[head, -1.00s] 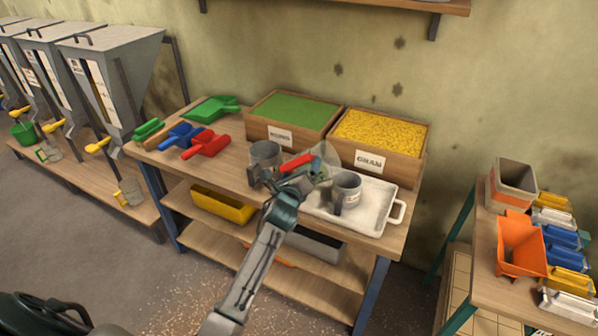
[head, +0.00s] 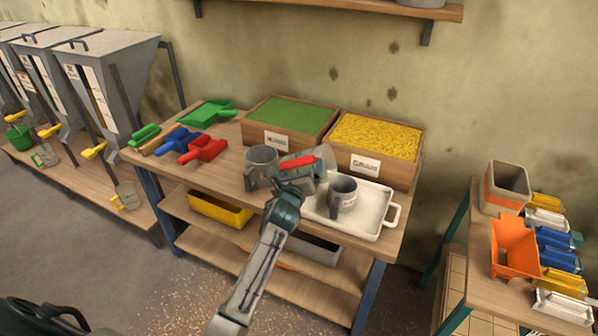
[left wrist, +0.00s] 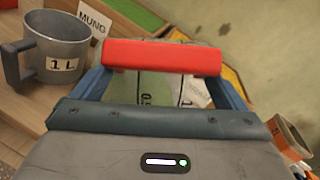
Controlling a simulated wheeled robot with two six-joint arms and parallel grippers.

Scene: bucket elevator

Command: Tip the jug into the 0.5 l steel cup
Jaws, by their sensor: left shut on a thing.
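My left gripper (head: 296,176) is shut on the red handle of a clear jug (left wrist: 163,57). In the head view the jug is held above the table beside the 0.5 l steel cup (head: 343,193), mostly hidden by the gripper. That grey cup stands upright on the white tray. A larger steel cup marked 1 L (left wrist: 60,62) stands left of the jug; it also shows in the head view (head: 261,166). My right gripper is not seen.
Behind stand a crate of green mung (head: 290,115) and a crate of yellow grain (head: 376,138). The white tray (head: 378,222) is at the table's right. Red, blue and green scoops (head: 203,149) lie at the left. A side table (head: 478,258) stands right.

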